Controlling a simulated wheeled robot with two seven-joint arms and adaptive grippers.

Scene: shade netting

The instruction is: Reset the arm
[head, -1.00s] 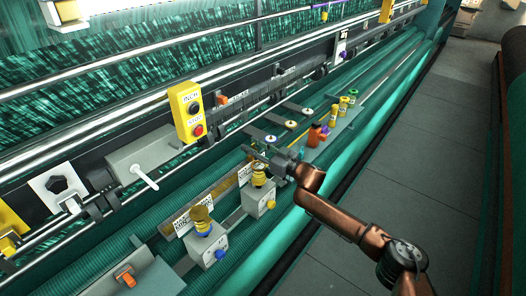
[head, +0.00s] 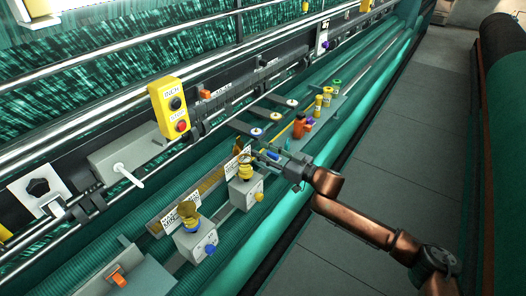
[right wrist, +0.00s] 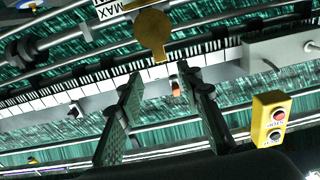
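My right arm reaches in from the lower right in the head view. Its gripper (head: 265,157) is over the machine's front rail, just right of a yellow-topped knob unit (head: 246,188). In the right wrist view the two dark fingers of the right gripper (right wrist: 158,85) stand apart with nothing held between them. Whether the fingertips touch anything is hard to tell in the head view. A round gold disc (right wrist: 153,28) is beyond the fingertips, near a MAX label. My left gripper does not show.
A yellow INCH/STOP button box (head: 173,108) stands on the machine rail. A second yellow-topped unit (head: 196,240) stands front left. Several small yellow and orange bottles (head: 318,105) are beyond the gripper. A dark green roll (head: 505,150) is at the right; the grey floor (head: 415,120) between is clear.

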